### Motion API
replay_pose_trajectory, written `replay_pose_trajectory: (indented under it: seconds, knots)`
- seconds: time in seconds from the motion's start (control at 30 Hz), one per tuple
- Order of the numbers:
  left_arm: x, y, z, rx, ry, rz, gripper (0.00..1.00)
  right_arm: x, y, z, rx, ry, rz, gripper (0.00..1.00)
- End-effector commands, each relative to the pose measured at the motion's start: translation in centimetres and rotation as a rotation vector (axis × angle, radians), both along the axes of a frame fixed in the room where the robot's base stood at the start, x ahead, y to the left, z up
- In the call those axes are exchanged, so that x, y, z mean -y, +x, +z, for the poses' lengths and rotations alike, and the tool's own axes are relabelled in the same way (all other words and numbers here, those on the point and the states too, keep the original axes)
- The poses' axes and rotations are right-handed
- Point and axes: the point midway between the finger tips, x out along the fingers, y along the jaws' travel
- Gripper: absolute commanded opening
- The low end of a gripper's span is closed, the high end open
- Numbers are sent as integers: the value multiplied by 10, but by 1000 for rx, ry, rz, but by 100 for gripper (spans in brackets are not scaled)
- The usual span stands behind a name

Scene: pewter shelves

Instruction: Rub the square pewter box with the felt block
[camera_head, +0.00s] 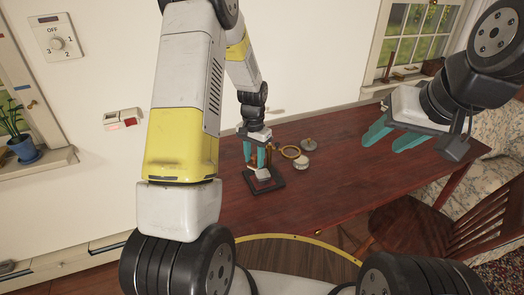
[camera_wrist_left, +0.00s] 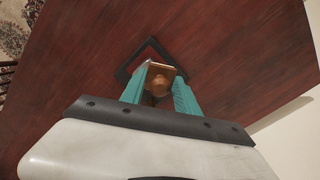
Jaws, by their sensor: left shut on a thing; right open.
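My left gripper (camera_head: 260,156) points down over the table, its teal fingers shut on a brown block with a round knob, which looks like the felt block (camera_wrist_left: 159,84). A small pale grey piece (camera_head: 262,173) shows just below the fingertips; I cannot tell whether it is the square pewter box or the block's underside. It is over or inside a dark square frame (camera_head: 266,187) lying on the table, which also shows in the left wrist view (camera_wrist_left: 122,74). Whether block and box touch is hidden. My right gripper (camera_head: 394,138) is open and empty above the table's right part.
Right of the left gripper lie a brass ring (camera_head: 291,152), a pale round piece (camera_head: 302,162) and a small round lidded piece (camera_head: 308,143). The dark red table (camera_head: 325,190) is clear in front and to the right. A wooden chair (camera_head: 425,235) stands at its right.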

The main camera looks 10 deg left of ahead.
Motion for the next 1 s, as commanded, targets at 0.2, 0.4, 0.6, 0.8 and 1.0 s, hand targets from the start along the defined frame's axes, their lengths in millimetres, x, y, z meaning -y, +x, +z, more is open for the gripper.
replay_pose_trajectory:
  seconds: [0.2,0.4,0.6,0.8,1.0]
  knots:
    - [2,0,21,3,0,0,0,0,0,0,0,0,0,46]
    - [4,-1,36,1,0,1,0,0,0,0,0,0,0,46]
    - [4,-1,40,1,0,1,0,0,0,0,0,0,0,46]
    - [4,-1,40,1,0,1,0,0,0,0,0,0,0,46]
    - [4,-2,39,0,0,4,0,0,0,0,0,0,0,46]
